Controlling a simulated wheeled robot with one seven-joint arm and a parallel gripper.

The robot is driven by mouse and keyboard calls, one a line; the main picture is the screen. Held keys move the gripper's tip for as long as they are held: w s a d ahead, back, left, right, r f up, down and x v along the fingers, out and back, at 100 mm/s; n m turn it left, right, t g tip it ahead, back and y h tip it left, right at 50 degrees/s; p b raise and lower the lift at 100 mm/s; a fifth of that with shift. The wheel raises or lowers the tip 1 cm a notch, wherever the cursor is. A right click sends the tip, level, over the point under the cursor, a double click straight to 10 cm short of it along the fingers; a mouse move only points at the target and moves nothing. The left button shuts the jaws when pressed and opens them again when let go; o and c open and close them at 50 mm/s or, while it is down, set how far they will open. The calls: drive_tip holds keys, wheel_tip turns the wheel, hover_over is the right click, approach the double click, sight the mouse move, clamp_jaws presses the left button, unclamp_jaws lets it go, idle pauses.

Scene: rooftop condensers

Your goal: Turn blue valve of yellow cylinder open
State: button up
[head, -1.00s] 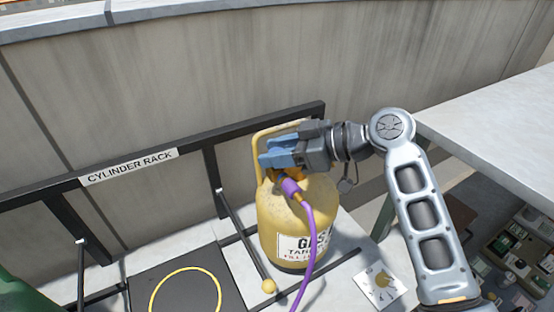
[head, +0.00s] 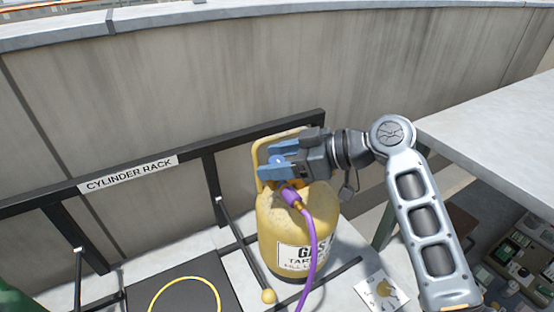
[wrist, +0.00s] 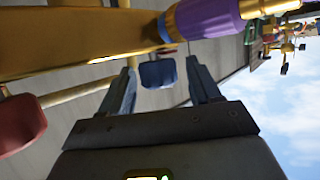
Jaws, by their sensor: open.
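The yellow gas cylinder (head: 297,225) stands upright in front of the rack in the head view, with a yellow guard around its top. A purple hose connector (head: 291,196) is fixed at its top; it also shows in the wrist view (wrist: 205,18). My gripper (head: 268,164) is at the cylinder's top, its two blue-grey fingers spread apart. In the wrist view the blue valve (wrist: 158,74) sits between the fingertips, with gaps visible on both sides. In the head view the valve is mostly hidden by the fingers.
The black cylinder rack (head: 128,172) runs along the concrete wall (head: 200,80) behind. A purple hose hangs down the cylinder's front. A yellow ring (head: 185,284) lies at lower left. A grey tabletop (head: 500,105) is at right. A red part (wrist: 20,125) shows in the wrist view.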

drive_tip(key=v, duration=0.7)
drive_tip(key=shift+d, duration=0.35)
drive_tip(key=shift+s+r, duration=0.1)
